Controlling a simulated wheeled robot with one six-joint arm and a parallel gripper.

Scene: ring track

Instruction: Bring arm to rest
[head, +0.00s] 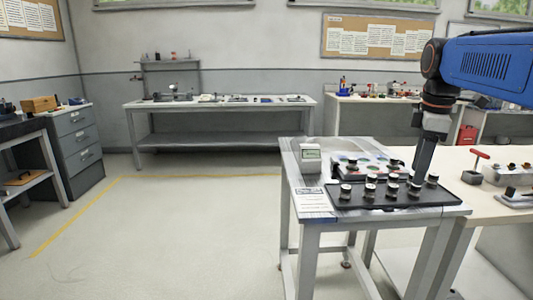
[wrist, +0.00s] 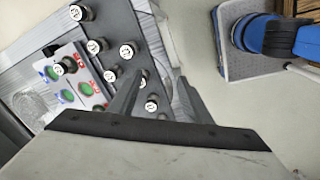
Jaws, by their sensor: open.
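My gripper (head: 424,157) hangs from the blue arm over the right end of a black tray (head: 352,203) on the near table. In the wrist view my gripper (wrist: 160,92) shows two dark fingers, spread apart with nothing held between them. Several round pieces with white, marked tops stand on the tray, such as one piece (head: 371,178). One white-topped piece (wrist: 151,106) shows between the fingers in the wrist view, on the tray below. Whether a finger touches any piece cannot be told.
A small display box (head: 310,157) and a printed sheet (head: 314,203) are on the same table. A bench with a red-handled tool (head: 478,164) adjoins at right. The floor at left is clear.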

